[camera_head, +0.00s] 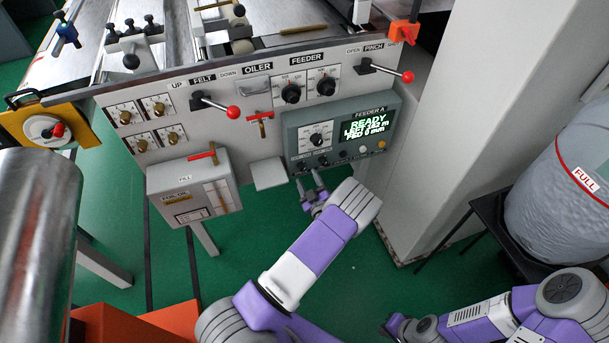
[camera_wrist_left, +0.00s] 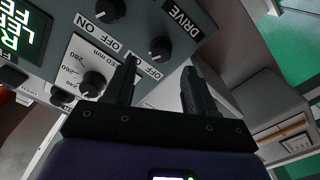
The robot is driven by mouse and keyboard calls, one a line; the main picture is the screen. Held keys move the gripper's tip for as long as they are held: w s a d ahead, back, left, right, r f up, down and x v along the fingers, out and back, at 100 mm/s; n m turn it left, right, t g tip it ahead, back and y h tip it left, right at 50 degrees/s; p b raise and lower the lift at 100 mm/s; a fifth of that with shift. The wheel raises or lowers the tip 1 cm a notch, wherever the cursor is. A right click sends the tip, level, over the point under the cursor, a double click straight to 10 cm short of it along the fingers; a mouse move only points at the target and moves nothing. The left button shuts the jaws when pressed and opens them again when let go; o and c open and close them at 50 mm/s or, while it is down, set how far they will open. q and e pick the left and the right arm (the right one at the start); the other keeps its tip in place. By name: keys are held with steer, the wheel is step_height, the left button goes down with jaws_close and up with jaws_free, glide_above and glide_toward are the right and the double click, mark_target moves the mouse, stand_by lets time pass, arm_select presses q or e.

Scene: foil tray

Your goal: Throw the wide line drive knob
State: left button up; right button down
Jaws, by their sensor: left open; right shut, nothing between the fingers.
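The grey FEEDER A panel (camera_head: 390,115) has a lit screen, a white-plated dial (camera_head: 316,139) and small black knobs along its lower part. In the left wrist view, two black knobs, one (camera_wrist_left: 160,48) nearer the fingers and one (camera_wrist_left: 110,10) cut by the top edge, sit near the DRIVE label with ON and OFF marks. I cannot read which is the wide line drive knob. My left gripper (camera_head: 310,180) is open just below the panel; its fingers (camera_wrist_left: 159,70) are empty and appear apart from the knobs. My right gripper (camera_head: 396,326) is shut and empty at the lower right.
A grey ledge (camera_head: 269,173) juts out left of my left gripper, beside the oil box (camera_head: 195,187). Red-tipped levers (camera_head: 233,112) stick out above. A pale column (camera_head: 440,120) stands to the right, then a drum (camera_head: 560,185) marked FULL.

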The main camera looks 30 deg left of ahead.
mark_target(303, 169)
arm_select(q)
steer(key=shift+b+x, duration=0.4)
steer(key=shift+x, duration=1.7)
steer(key=c, duration=1)
steer(key=shift+f, duration=0.1)
steer(key=shift+c, duration=0.2)
